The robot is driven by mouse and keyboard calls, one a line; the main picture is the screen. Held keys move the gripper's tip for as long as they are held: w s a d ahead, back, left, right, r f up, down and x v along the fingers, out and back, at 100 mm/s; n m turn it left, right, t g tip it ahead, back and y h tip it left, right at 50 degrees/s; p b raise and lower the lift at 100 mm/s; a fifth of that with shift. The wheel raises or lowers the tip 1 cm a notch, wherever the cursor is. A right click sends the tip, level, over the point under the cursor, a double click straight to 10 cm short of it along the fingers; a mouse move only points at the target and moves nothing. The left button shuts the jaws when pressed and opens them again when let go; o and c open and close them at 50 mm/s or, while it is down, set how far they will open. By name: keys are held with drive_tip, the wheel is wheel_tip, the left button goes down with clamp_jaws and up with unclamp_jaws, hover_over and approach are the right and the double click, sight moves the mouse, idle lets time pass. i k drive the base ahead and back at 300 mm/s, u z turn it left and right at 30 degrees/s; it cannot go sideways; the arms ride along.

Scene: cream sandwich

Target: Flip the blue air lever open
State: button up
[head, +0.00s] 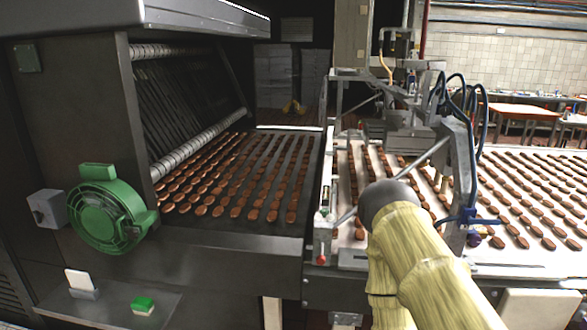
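A small blue lever (468,216) is on the side of the grey metal frame at the right of the conveyor. Its arms spread left and right, with a dark blue hose coming down to it from above. My arm, in a pale yellow sleeve with a dark grey rounded joint, rises in front of the conveyor to the left of the lever. I cannot make out my gripper; no fingers show. The lever is too small to tell its exact setting.
Rows of brown biscuits lie on the left belt (240,228) and the right belt. A dark oven-like machine (75,130) with a green round handwheel (104,215) stands at left. A metal frame with looping blue hoses (482,120) rises behind the lever.

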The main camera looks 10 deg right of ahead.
sight(471, 221)
drive_tip(key=z, duration=1.35)
